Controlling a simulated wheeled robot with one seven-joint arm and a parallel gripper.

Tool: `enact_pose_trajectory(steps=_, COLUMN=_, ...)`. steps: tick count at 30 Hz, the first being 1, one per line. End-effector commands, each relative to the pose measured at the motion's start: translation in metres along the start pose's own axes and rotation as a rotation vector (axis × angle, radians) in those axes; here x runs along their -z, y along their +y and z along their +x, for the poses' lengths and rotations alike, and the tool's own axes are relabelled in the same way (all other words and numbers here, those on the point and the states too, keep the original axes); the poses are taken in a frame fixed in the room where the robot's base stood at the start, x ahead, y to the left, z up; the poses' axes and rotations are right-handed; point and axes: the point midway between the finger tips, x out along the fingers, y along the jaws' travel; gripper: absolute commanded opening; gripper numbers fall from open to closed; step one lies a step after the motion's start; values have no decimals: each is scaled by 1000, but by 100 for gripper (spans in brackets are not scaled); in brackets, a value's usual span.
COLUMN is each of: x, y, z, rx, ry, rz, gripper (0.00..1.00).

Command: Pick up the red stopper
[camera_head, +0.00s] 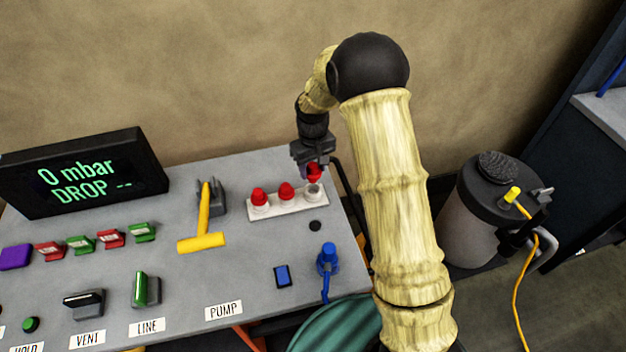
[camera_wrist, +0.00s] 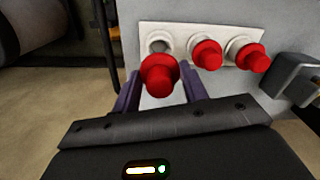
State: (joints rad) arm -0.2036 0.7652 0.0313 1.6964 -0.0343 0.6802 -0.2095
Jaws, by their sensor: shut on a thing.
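My gripper (camera_head: 314,163) is shut on a red stopper (camera_head: 313,174) above the right end of the white rack. In the wrist view the held stopper (camera_wrist: 159,75) sits between the two purple fingers of my gripper (camera_wrist: 160,88), and the empty grey hole of the rack shows just beyond it. Two other red stoppers stand in the white rack (camera_head: 290,209): one at the left end (camera_head: 259,196) and one in the middle (camera_head: 286,190). In the wrist view they are the middle stopper (camera_wrist: 207,54) and the end stopper (camera_wrist: 252,58).
On the grey bench (camera_head: 250,265) are a yellow T-handle (camera_head: 203,225), a blue fitting with a hose (camera_head: 327,260), a small blue block (camera_head: 282,276) and several coloured clips. A black display (camera_head: 85,172) reads "0 mbar DROP --". A canister (camera_head: 480,210) stands to the right.

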Motion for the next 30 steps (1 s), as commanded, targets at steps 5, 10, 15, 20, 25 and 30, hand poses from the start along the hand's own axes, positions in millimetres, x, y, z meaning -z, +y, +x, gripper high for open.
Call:
enact_pose_trajectory(steps=5, x=0, y=0, z=-27, rx=-1, ry=3, rz=1, gripper=21)
enact_pose_trajectory(steps=10, x=0, y=0, z=-35, rx=0, ry=0, rz=1, gripper=21)
enact_pose_trajectory(steps=15, x=0, y=0, z=-35, rx=0, ry=0, rz=0, gripper=21)
enact_pose_trajectory(steps=20, x=0, y=0, z=-35, rx=0, ry=0, rz=1, gripper=21)
enact_pose_trajectory(steps=25, x=0, y=0, z=-35, rx=0, ry=0, rz=0, gripper=21)
enact_pose_trajectory(steps=30, x=0, y=0, z=-41, rx=0, ry=0, rz=0, gripper=21)
